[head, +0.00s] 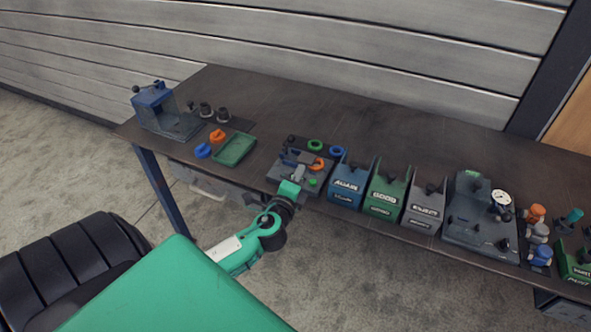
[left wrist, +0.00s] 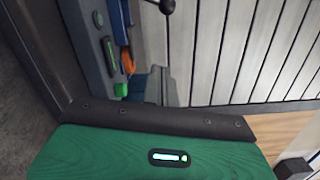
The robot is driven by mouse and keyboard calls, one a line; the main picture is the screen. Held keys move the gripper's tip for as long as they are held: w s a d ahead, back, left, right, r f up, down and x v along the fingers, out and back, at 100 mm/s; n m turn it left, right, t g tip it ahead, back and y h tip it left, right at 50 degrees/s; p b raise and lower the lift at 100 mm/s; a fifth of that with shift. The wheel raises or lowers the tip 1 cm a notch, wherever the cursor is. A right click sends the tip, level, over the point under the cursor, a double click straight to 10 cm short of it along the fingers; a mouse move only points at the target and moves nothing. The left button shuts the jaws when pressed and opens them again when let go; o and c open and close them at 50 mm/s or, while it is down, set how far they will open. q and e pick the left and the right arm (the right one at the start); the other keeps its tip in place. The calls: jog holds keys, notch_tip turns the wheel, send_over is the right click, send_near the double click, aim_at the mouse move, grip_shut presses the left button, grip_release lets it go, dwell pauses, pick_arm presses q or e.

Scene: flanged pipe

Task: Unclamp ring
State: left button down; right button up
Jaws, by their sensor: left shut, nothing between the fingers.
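The clamp fixture (head: 290,172) is a grey block with dark levers at the front edge of the table, in the middle of the head view. An orange ring (head: 318,163) sits at its right side, and it also shows in the left wrist view (left wrist: 127,60). A small green part (head: 313,182) is at its front right. My left gripper (head: 289,188) is at the front edge of the fixture, shut and empty; whether it touches is unclear. It partly hides the fixture's front. My right gripper is out of view.
A green ring (head: 316,145) and a blue ring (head: 338,152) lie behind the fixture. Blue (head: 345,188), green (head: 384,194) and grey (head: 424,208) bins stand close on its right. A green tray (head: 234,149) lies to its left. The table's back middle is clear.

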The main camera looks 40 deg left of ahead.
aim_at(288, 144)
pick_arm(q)
jog(key=p+x, duration=0.1)
jog(key=x, duration=0.6)
jog(key=shift+w+a+r+p, duration=0.1)
jog(key=shift+w+a+p, duration=0.05)
jog(key=shift+w+p, duration=0.15)
jog(key=a, duration=0.1)
jog(key=a+p, duration=0.1)
jog(key=shift+s+a+r, duration=0.15)
jog(key=shift+a+r, duration=0.05)
jog(key=shift+a, duration=0.1)
jog(key=shift+s+a+r, duration=0.1)
jog(key=shift+s+a, duration=0.05)
jog(key=shift+a, duration=0.4)
